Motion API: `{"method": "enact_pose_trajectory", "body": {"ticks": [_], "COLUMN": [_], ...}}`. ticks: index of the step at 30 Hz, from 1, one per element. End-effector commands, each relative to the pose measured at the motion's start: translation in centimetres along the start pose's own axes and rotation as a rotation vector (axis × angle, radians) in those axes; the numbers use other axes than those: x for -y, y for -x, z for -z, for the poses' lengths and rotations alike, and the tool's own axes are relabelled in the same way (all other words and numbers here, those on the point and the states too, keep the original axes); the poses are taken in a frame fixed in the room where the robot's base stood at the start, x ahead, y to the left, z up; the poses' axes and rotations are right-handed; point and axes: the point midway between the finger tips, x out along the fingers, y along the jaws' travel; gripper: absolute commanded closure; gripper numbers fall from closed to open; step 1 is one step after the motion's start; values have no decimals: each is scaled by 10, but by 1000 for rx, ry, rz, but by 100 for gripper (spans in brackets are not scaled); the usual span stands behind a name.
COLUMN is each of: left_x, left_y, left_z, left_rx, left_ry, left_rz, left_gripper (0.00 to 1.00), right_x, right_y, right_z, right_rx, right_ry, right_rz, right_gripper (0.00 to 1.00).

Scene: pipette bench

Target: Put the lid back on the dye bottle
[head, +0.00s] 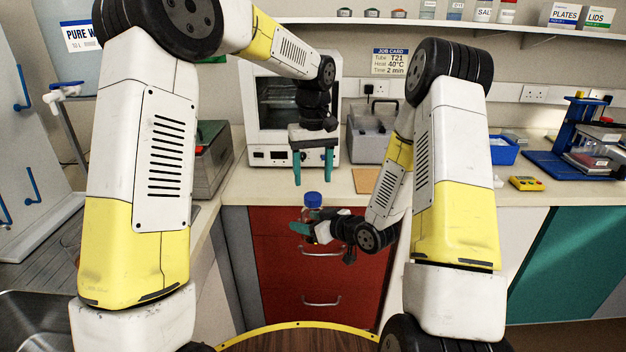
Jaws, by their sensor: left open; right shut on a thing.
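The dye bottle (312,213) is a small clear bottle, held upright in front of the red drawers, with its lower part hidden behind my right gripper. A blue lid (312,199) sits on top of it; whether it is screwed tight I cannot tell. My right gripper (300,229) comes in from the right with teal fingers and is shut on the bottle. My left gripper (313,181) points down above the lid, with its two teal fingers apart and nothing between them. A gap shows between its fingertips and the lid.
The bench top (345,184) runs behind both grippers, above red drawers (330,276). A white oven (262,110) and a grey lidded bath (370,135) stand at the back. A brown mat (365,180), yellow timer (525,183) and blue tray (503,152) lie to the right.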

Motion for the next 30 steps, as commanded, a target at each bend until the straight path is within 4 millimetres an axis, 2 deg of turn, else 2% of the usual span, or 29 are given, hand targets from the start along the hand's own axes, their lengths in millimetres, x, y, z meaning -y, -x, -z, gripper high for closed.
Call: {"method": "enact_pose_trajectory", "body": {"ticks": [3, 6, 16, 20, 30], "left_x": [-2, -1, 0, 0, 0], "left_y": [14, 19, 17, 6, -45], "left_z": [-1, 0, 0, -1, 0], "left_rx": [-3, -3, 0, 1, 1], "left_ry": [99, 142, 147, 147, 147], "left_rz": [-3, -5, -4, -3, -4], "left_gripper": [41, 41, 41, 41, 41], "right_x": [0, 0, 0, 0, 0], "right_y": [0, 0, 0, 0, 0], "right_z": [1, 1, 1, 1, 1], "right_rx": [-2, -2, -2, -2, -2], "right_ry": [1, 1, 1, 1, 1], "right_rz": [0, 0, 0, 0, 0], "right_gripper": [100, 100, 100, 100, 100]}}
